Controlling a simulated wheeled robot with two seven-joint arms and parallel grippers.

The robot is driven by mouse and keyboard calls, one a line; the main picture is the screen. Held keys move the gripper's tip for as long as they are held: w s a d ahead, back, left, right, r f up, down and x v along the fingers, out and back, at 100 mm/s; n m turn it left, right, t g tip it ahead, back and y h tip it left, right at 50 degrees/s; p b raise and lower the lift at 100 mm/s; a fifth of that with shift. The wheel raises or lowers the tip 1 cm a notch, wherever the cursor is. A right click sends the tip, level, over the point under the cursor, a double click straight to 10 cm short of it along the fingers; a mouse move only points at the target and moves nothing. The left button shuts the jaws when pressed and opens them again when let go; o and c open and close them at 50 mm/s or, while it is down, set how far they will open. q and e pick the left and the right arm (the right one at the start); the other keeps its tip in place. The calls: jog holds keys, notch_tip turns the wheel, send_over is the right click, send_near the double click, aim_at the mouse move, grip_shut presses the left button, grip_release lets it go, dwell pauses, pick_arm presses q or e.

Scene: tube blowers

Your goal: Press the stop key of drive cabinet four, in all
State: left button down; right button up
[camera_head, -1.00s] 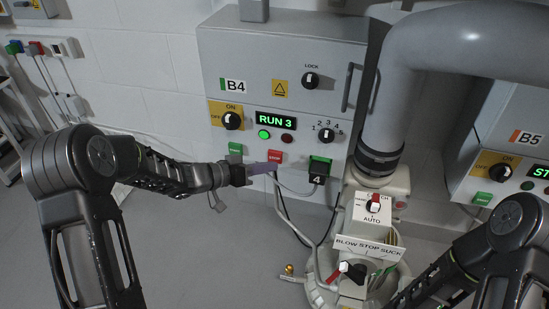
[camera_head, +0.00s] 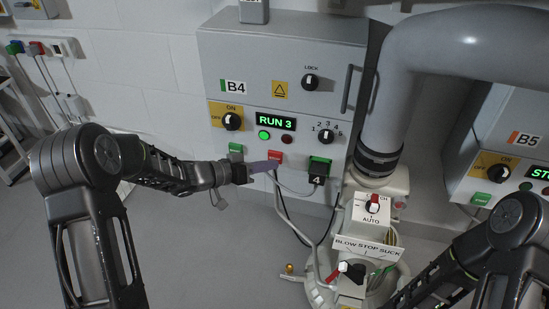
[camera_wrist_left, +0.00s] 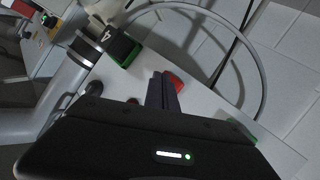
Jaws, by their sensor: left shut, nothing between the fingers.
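Drive cabinet B4 (camera_head: 288,60) is the grey box on the wall, with a B4 label. Its display (camera_head: 276,121) reads RUN 3 and the green lamp (camera_head: 264,135) is lit; the red lamp (camera_head: 287,139) is dark. The red stop key (camera_head: 275,156) is low on its front. My left gripper (camera_head: 277,164) is shut and empty, its fingertips at the key's lower edge. In the left wrist view the fingers (camera_wrist_left: 161,88) overlap the red key (camera_wrist_left: 175,84); I cannot tell whether they touch it. My right gripper is out of view.
A green key (camera_head: 236,149) is left of the stop key, a green-and-black connector (camera_head: 319,166) to its right. Cables hang below. A large grey pipe (camera_head: 386,110) and the blower's switches (camera_head: 373,204) stand right. Cabinet B5 (camera_head: 520,125) is at the far right.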

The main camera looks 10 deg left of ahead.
pick_arm(q)
jog(key=shift+w, duration=0.45)
dwell(0.4)
jog(key=shift+s+p, duration=0.1)
jog(key=shift+p, duration=0.25)
jog(key=shift+s+p, duration=0.3)
jog(key=shift+s, duration=0.45)
jog(key=shift+s, duration=0.1)
jog(key=s, duration=0.2)
jog(key=s+p, duration=0.1)
jog(key=s, duration=0.1)
jog(key=shift+s+a, duration=0.2)
jog(key=shift+s, duration=0.2)
dwell(0.5)
